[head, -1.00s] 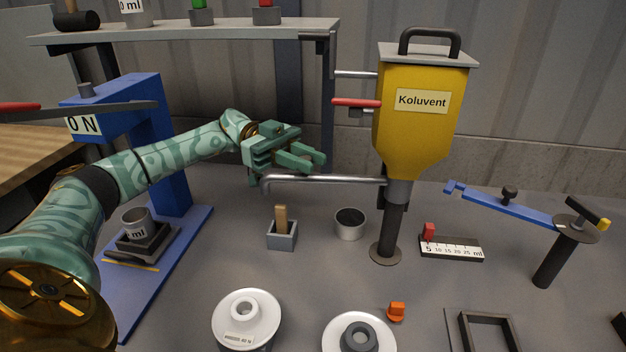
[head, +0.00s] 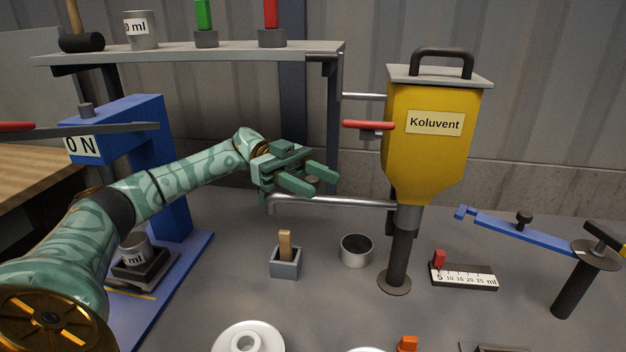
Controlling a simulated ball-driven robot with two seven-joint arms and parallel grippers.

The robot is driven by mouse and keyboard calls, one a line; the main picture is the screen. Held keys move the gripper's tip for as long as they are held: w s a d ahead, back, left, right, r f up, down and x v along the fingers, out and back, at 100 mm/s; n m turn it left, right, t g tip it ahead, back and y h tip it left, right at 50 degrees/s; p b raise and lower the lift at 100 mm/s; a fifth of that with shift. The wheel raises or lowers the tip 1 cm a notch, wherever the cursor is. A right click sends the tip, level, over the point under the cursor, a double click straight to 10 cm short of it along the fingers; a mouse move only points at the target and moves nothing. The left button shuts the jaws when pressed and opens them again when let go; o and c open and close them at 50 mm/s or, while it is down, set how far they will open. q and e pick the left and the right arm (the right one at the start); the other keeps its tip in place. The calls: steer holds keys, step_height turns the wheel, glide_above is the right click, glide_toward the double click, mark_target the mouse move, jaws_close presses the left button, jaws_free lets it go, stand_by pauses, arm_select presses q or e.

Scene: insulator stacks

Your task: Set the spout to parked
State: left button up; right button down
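The spout (head: 345,202) is a thin grey metal pipe. It runs left from the base of the yellow Koluvent hopper (head: 425,150) and bends down at its left end. My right gripper is not in the view.
A metal cup (head: 356,251) and a small grey holder (head: 285,264) stand below the spout. A red-handled lever (head: 369,125) is on the hopper's left. A blue press (head: 160,150) stands left, a blue arm on a post (head: 520,230) right. A shelf (head: 200,52) is above.

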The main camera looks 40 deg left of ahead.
arm_select(q)
steer(key=a+b, duration=0.1)
steer(key=a, duration=0.6)
steer(key=shift+a+b, duration=0.25)
steer(key=shift+b, duration=0.05)
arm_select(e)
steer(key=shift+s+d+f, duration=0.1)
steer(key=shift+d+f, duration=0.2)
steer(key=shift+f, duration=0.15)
